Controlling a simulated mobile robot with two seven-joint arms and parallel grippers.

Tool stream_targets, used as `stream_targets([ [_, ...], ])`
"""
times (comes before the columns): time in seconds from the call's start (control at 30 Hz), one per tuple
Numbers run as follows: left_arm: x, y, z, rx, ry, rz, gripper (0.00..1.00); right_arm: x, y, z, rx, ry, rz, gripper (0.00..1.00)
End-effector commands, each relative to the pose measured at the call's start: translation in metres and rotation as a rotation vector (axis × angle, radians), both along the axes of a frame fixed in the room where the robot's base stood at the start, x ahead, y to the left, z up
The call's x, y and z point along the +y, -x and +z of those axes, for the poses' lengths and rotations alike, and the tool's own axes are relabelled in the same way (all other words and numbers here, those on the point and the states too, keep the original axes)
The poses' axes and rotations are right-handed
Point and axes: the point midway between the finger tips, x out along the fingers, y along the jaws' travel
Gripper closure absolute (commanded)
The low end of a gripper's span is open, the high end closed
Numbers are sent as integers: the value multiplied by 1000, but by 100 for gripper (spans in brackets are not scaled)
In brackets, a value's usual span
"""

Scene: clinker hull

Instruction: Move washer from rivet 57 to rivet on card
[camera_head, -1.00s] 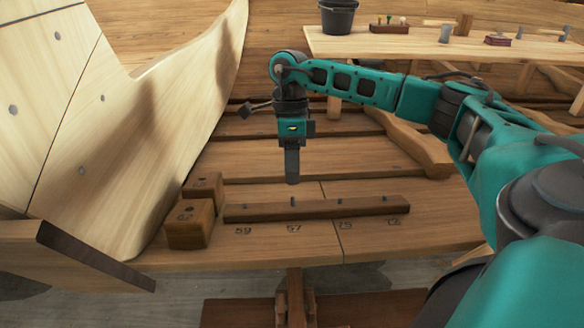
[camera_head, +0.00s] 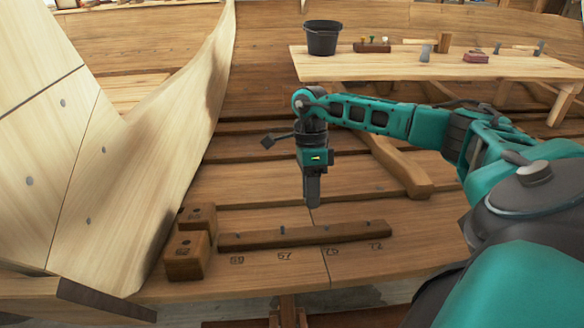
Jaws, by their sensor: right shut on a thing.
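A dark wooden strip (camera_head: 350,231) carries several small upright rivets, with numbers marked on the plank in front of it. Rivet 57 (camera_head: 282,230) stands above the number 57. My right gripper (camera_head: 313,204) points straight down, its tips above and behind the strip in the picture, right of rivet 57. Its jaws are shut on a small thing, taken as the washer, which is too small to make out. No washer shows on rivet 57 at this size. I cannot pick out a card with a rivet. My left gripper is not in view.
Two marked wooden blocks (camera_head: 185,256) stand at the left end of the strip, beside the pale curved hull planking (camera_head: 150,150). A bench (camera_head: 380,68) behind holds a black bucket (camera_head: 321,38) and several small tools. The planks right of the strip are clear.

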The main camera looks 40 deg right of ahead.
Motion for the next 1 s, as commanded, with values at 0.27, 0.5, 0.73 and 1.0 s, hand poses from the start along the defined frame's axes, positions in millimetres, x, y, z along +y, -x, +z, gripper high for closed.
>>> stream_targets([
  [0.27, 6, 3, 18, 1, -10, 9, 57, -24, 19, 9, -2, 10, 22, 95],
  [0.5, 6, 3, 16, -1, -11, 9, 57, -27, 22, 3, -4, 12, 27, 95],
  [0.73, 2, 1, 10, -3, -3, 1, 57, -24, 27, -15, -3, 12, 28, 95],
  [1.0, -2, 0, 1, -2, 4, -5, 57, -19, 33, -41, -2, 12, 27, 95],
])
